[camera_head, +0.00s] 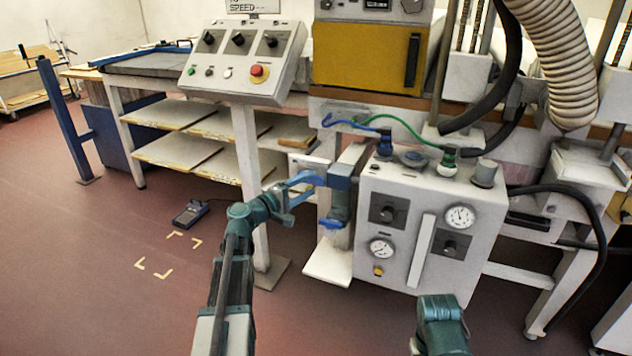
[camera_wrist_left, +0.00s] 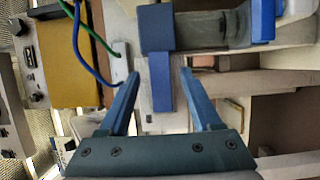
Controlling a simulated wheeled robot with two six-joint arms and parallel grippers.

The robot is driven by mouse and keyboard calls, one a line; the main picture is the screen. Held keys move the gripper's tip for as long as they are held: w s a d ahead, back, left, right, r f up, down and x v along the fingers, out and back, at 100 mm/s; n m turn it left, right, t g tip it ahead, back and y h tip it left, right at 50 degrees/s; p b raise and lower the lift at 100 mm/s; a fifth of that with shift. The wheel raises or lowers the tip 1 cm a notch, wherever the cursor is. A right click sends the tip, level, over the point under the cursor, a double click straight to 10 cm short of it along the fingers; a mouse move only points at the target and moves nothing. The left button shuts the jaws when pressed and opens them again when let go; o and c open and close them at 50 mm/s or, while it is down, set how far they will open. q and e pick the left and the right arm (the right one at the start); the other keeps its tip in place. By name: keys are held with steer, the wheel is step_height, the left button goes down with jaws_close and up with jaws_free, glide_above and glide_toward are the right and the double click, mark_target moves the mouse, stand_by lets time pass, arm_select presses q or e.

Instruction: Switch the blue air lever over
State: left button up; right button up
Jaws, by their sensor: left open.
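The blue air lever (camera_wrist_left: 161,85) is a flat blue bar in the left wrist view. It sticks out from a blue block (camera_wrist_left: 156,30) on a grey cylinder. In the head view this block (camera_head: 340,177) sits at the left side of the white control box (camera_head: 432,228). My left gripper (camera_head: 308,187) is open beside the block. In the left wrist view its two blue fingers (camera_wrist_left: 159,78) stand on either side of the lever, with a gap on each side. In the head view the fingers partly hide the lever. My right gripper's fingers do not show.
A second blue piece (camera_head: 331,223) sits below the block. Blue and green hoses (camera_head: 403,127) run above the control box. A sloped button panel (camera_head: 243,62) stands up left, on a white post (camera_head: 247,155). The floor at left is mostly clear, with a small dark device (camera_head: 191,214).

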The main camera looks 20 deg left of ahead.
mark_target(315, 181)
arm_select(q)
steer(key=shift+x, duration=2)
jaws_close()
